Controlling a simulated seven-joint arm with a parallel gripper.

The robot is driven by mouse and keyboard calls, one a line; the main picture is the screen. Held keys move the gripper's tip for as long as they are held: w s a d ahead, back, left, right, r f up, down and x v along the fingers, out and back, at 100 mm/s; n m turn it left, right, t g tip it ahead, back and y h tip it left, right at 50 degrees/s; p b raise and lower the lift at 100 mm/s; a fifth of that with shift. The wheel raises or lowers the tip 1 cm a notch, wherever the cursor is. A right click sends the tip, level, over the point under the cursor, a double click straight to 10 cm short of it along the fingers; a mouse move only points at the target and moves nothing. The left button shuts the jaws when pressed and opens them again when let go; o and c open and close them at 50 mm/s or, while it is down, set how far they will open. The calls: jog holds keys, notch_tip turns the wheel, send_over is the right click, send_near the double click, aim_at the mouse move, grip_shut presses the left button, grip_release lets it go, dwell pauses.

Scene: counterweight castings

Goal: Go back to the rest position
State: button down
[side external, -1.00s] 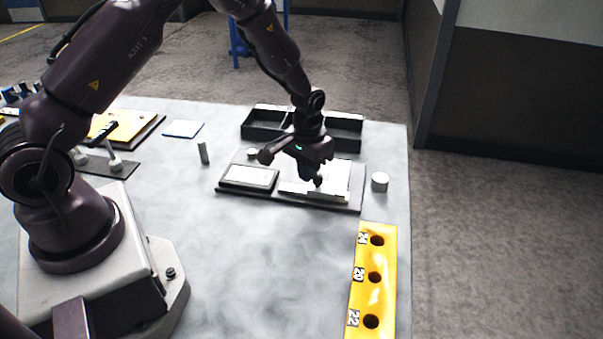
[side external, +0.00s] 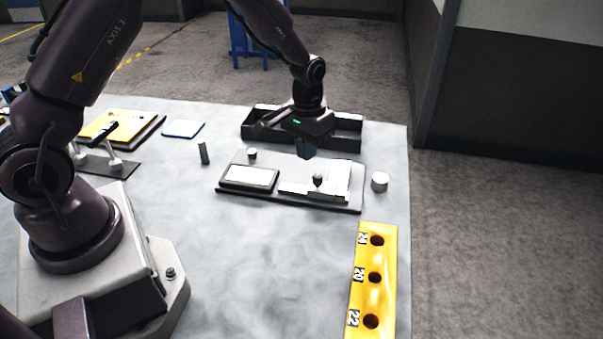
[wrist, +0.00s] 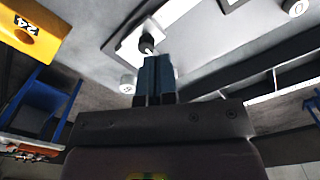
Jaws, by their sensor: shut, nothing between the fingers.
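My gripper (side external: 307,152) hangs above the back edge of the grey board (side external: 230,192), in front of the black divided tray (side external: 348,143). In the wrist view its two blue-grey fingers (wrist: 157,62) are together with nothing between them. A small dark piece (side external: 318,180) stands on the white block (side external: 335,182) at the board's right part, apart from my fingers. It also shows just beyond the fingertips in the wrist view (wrist: 147,40). The flat device with a pale screen (side external: 250,177) is on the board's left.
A yellow block with several dark holes and number labels (side external: 386,256) lies at the table's right front. A white cylinder (side external: 380,181) stands right of the board, and a grey-green cylinder (side external: 204,153) left of it. The table's centre front is clear.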

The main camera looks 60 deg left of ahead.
jog(key=s+d+r+m+t, duration=0.1)
jog(key=s+d+r+t, duration=0.1)
jog(key=s+r, duration=0.9)
jog(key=s+d+r+m+t, duration=0.2)
jog(key=s+r+t, duration=0.1)
jog(key=s+r, duration=0.8)
jog(key=shift+s+d+r+t, duration=0.15)
jog(key=shift+d+r+t, duration=0.15)
jog(key=shift+r, duration=0.6)
dwell(0.5)
